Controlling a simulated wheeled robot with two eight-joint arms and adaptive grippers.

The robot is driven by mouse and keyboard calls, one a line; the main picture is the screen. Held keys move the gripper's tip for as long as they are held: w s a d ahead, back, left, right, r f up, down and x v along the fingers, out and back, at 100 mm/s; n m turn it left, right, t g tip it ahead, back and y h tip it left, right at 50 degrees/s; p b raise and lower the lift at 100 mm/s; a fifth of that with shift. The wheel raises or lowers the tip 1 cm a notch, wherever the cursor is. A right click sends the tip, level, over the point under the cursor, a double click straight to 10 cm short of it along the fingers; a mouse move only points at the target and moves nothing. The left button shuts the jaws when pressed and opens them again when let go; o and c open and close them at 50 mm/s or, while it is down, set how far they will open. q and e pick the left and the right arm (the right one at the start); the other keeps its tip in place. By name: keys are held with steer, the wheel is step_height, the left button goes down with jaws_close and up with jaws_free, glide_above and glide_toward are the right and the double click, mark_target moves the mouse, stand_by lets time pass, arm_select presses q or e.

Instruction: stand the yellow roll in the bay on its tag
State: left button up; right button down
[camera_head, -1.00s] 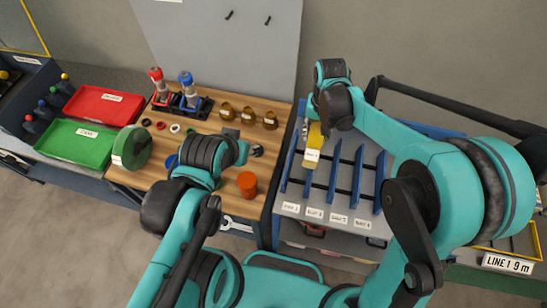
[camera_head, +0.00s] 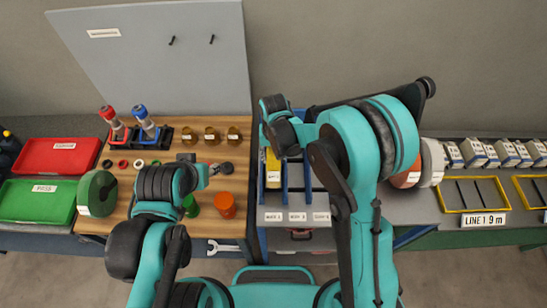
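The yellow roll (camera_head: 273,168) shows as a narrow yellow piece with a white tag, at the leftmost bay of the blue-divided rack (camera_head: 285,190). Its upper part is hidden by my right wrist, and I cannot tell whether it rests on the bay floor. The bay's white front tag (camera_head: 273,217) is below it in the picture. My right gripper (camera_head: 277,140) is over the roll; its fingers are hidden, so its grip cannot be seen. My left gripper (camera_head: 203,176) is over the wooden bench, with its fingers not clear.
A green disc (camera_head: 97,193), a green cylinder (camera_head: 190,205) and an orange cylinder (camera_head: 225,205) stand on the bench (camera_head: 125,215). Brass pieces (camera_head: 211,135) are behind. Red (camera_head: 63,156) and green (camera_head: 38,200) trays are at left. Yellow-framed trays (camera_head: 473,193) are at right.

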steer(key=shift+f, duration=0.3)
steer(key=shift+f, duration=0.15)
steer(key=c, duration=1)
jaws_free()
